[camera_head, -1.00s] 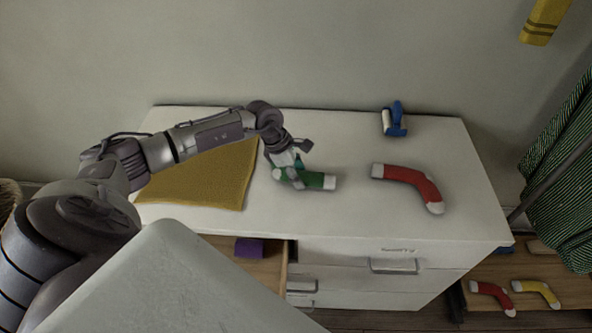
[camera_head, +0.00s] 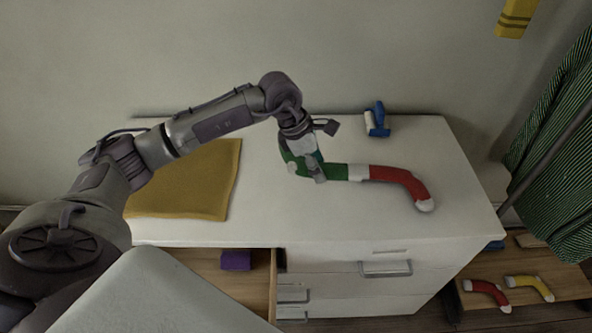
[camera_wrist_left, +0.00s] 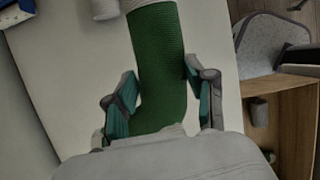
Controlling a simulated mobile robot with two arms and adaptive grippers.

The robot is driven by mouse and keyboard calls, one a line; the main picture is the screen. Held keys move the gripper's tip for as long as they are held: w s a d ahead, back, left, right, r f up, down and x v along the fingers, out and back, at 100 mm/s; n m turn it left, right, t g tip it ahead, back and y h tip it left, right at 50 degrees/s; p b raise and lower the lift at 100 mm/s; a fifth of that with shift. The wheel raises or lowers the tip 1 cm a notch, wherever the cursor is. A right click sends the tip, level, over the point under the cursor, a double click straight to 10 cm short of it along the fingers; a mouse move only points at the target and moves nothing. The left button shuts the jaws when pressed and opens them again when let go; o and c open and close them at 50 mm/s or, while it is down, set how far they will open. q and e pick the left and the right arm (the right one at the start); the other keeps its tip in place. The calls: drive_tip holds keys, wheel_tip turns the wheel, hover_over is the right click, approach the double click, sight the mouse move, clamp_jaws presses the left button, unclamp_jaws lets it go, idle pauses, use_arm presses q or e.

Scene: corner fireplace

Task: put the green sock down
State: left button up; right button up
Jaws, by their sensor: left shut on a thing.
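The green sock (camera_head: 336,172) with white ends is over the white dresser top (camera_head: 290,222). My left gripper (camera_head: 304,166) is shut on it near its left, bent end. In the left wrist view, the green sock (camera_wrist_left: 158,55) lies between the two fingers of the left gripper (camera_wrist_left: 160,88). The red sock (camera_head: 398,178) lies on the dresser to the right. The green sock's white right end meets the red sock's left end in the head view; I cannot tell whether they touch or how high the green sock is. My right gripper is not in view.
A mustard cloth (camera_head: 190,185) covers the dresser's left side. A blue and white roller (camera_head: 376,120) stands at the back. An open drawer (camera_head: 222,280) holds a purple item (camera_head: 236,260). More red (camera_head: 487,292) and yellow (camera_head: 530,287) socks lie low at right. The dresser's front strip is clear.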

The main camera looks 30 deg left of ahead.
sight(330, 171)
use_arm(q)
drive_tip(key=shift+w+d+r, duration=0.1)
drive_tip(key=shift+d+r, duration=0.25)
drive_tip(key=shift+d, duration=0.25)
drive_tip(key=shift+w+d+r, duration=0.1)
drive_tip(key=shift+d+r, duration=0.25)
drive_tip(key=shift+d, duration=0.2)
drive_tip(key=shift+s+d+m, duration=0.15)
drive_tip(key=shift+s+m, duration=0.1)
drive_tip(key=shift+m, duration=0.05)
drive_tip(key=s+d+r+m+g+y, duration=0.1)
drive_tip(key=s+m+g+y, duration=0.2)
drive_tip(key=s+m+g, duration=0.4)
drive_tip(key=s+m, duration=0.8)
drive_tip(key=m, duration=0.9)
drive_tip(key=shift+s+d+r+y, duration=0.15)
drive_tip(key=shift+s+d+y, duration=0.1)
drive_tip(key=shift+d+y, duration=0.1)
